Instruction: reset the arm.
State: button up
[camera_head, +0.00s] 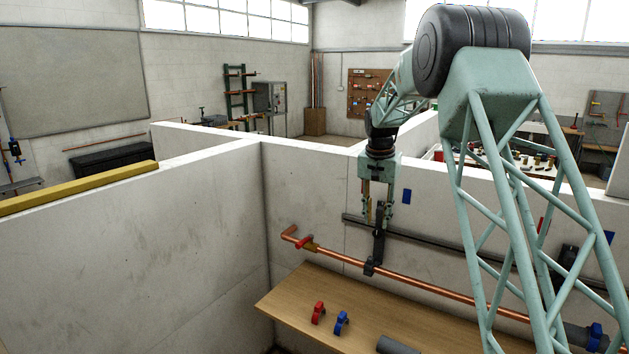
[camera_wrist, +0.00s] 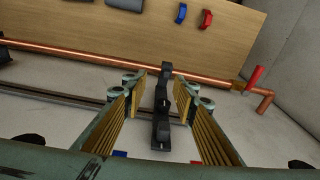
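My gripper (camera_head: 377,212) points down in front of the white bay wall. In the wrist view its two ribbed fingers (camera_wrist: 160,88) stand apart with nothing pressed between them. A black bracket (camera_wrist: 161,125) shows in the gap between the fingers, with clear space on both sides. In the head view the bracket (camera_head: 376,250) hangs just below the fingertips and meets the copper pipe (camera_head: 425,285). I cannot tell how deep the bracket sits between the fingers.
A wooden bench (camera_head: 290,295) below carries a red clip (camera_head: 318,312), a blue clip (camera_head: 341,322) and a grey cylinder (camera_head: 396,345). A red-handled valve (camera_head: 304,243) sits at the pipe's left end. A dark rail (camera_head: 425,238) runs along the wall. White partitions (camera_head: 130,240) stand left.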

jog(key=s+r+n+b, duration=0.1)
jog(key=s+r, duration=0.5)
jog(key=s, duration=0.5)
jog(key=s+r+n+t+b, duration=0.15)
jog(key=s+r, duration=0.35)
jog(key=s, duration=0.5)
jog(key=s+r+b, duration=0.2)
jog(key=s+r, duration=0.4)
jog(key=s, duration=0.5)
jog(key=s+f+n+b, duration=0.1)
jog(key=s+f, duration=0.3)
jog(key=s, duration=1.5)
jog(key=s+f+n+t+b, duration=0.1)
jog(key=s+f+n+b, duration=0.1)
jog(key=s, duration=1.7)
jog(key=shift+a+f+y+b, duration=0.15)
jog(key=shift+f+y+b, duration=0.25)
jog(key=shift+f, duration=0.9)
jog(key=shift+w, duration=0.1)
